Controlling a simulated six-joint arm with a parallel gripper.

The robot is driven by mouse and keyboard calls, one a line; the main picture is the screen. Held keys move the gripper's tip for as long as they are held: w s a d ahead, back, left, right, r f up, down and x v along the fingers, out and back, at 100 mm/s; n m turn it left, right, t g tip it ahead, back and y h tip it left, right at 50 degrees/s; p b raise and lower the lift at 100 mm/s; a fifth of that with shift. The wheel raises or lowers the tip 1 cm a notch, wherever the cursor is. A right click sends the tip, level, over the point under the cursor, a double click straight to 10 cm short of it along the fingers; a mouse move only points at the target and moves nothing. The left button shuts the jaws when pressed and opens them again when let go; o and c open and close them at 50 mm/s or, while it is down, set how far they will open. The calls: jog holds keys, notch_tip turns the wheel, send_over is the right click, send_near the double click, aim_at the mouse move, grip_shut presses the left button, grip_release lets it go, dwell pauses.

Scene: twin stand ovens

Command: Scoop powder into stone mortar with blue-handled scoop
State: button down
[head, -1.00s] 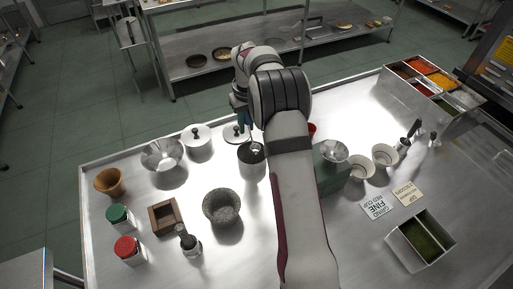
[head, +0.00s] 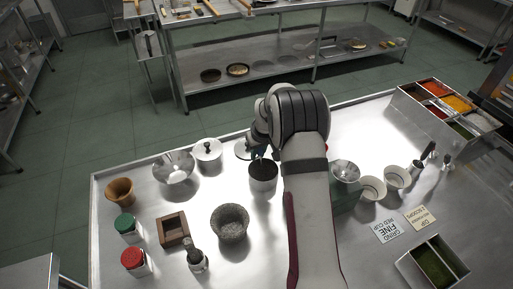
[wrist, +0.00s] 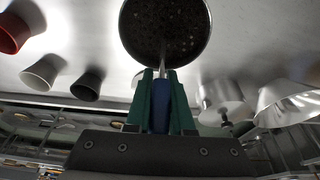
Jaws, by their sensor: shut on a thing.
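My gripper (wrist: 160,78) is shut on the blue handle (wrist: 161,112) of the scoop, between its green fingers. The scoop's thin metal shaft reaches over the rim of a round canister with dark speckled contents (wrist: 180,25); the scoop's bowl cannot be made out. In the head view the canister (head: 263,185) stands just in front of my gripper (head: 258,153), which is partly hidden by my arm. The grey stone mortar (head: 230,231) stands upright, nearer and to the left of the canister. Its inside looks dark, and I cannot tell whether it holds powder.
Cups and spice trays stand right.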

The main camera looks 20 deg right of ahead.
jog(key=shift+s+f+g, duration=0.4)
jog(key=shift+f, duration=0.2)
jog(key=shift+w+a, duration=0.1)
jog(key=shift+w, duration=0.3)
jog(key=shift+s, duration=0.4)
notch_tip(320, 180, up, 7)
jog(key=w+g, duration=0.2)
jog(key=shift+w+f+g, duration=0.2)
jog(key=shift+g, duration=0.1)
